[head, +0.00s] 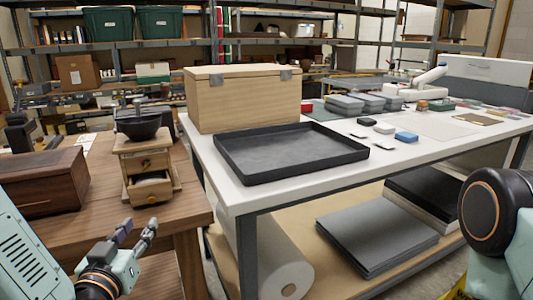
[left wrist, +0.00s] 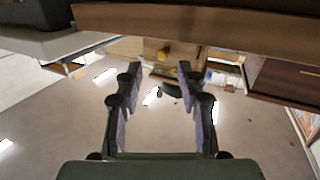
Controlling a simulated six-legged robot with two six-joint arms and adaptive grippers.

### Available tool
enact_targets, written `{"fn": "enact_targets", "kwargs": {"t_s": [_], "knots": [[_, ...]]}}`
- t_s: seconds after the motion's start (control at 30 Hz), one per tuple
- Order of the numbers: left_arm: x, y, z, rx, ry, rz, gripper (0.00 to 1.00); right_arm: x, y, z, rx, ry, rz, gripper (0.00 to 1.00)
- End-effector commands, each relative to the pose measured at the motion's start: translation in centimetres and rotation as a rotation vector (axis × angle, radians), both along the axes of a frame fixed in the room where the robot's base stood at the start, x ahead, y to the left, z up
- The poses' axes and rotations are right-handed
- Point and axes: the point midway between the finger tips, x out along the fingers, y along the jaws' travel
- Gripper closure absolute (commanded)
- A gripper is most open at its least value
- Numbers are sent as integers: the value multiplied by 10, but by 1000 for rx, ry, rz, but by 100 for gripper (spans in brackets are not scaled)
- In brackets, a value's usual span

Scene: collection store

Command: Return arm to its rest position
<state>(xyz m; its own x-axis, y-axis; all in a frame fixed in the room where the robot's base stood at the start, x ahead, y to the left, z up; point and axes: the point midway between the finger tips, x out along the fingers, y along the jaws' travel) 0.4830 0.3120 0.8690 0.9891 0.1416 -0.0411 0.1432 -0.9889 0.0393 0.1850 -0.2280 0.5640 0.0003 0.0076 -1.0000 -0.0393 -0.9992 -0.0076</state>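My left gripper (head: 136,238) comes in from the lower left in the head view, in front of the brown wooden table. In the left wrist view its two fingers (left wrist: 154,80) stand apart with nothing between them, so it is open and empty. Part of my right arm (head: 500,225) shows at the right edge of the head view. My right gripper is out of view.
A wooden coffee grinder (head: 144,163) with its lower drawer partly open and a dark wooden box (head: 38,182) stand on the brown table (head: 190,215). The white table (head: 208,168) bears a black tray (head: 228,168) and a wooden chest (head: 240,105). Grey sheets (head: 375,240) lie on its lower shelf.

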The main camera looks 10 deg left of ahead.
Motion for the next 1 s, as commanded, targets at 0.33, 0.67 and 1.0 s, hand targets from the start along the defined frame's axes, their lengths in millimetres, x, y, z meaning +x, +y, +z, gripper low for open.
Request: {"fn": "enact_targets", "kwargs": {"t_s": [0.33, 0.67, 1.0], "knots": [[-53, -47, -143, -233, 621, -87, 61, 0, 0, 2, 0, 0, 0, 60], [-220, -78, -267, -217, 1322, -69, 61, 0, 0, 5, 0, 0, 0, 60], [-299, -85, -298, -112, 1530, -119, 61, 0, 0, 7, 0, 0, 0, 60]]}}
